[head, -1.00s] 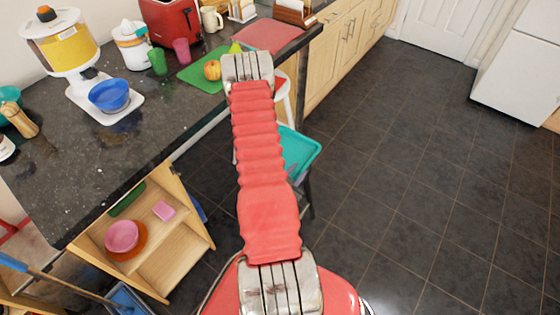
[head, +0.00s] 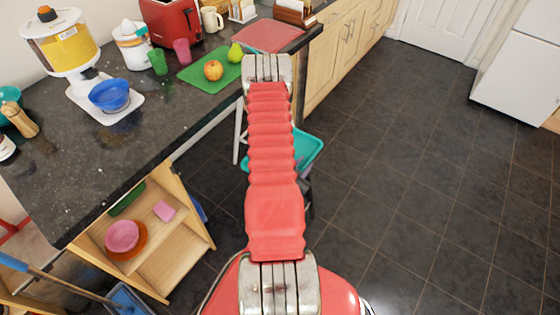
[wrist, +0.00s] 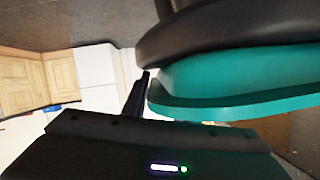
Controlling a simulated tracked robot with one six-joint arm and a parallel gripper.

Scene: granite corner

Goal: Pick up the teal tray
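The teal tray (head: 309,150) is low beside the counter in the head view, partly hidden behind my red arm. What it rests on is mostly hidden. In the wrist view the tray (wrist: 235,85) is close at the right, its rim curving toward the middle. A dark rounded shape (wrist: 225,30) crosses above it; I cannot tell what it is. My gripper (wrist: 140,95) shows only as a dark finger left of the tray's rim. Its opening is unclear, and I cannot tell whether it touches the tray. The head view hides the gripper behind the arm.
The dark granite counter (head: 120,150) stands at left, bearing a green board (head: 196,78), a blue bowl (head: 109,95) and a red appliance (head: 175,20). Open wooden shelves (head: 175,245) stand below it. The tiled floor (head: 410,190) at right is clear.

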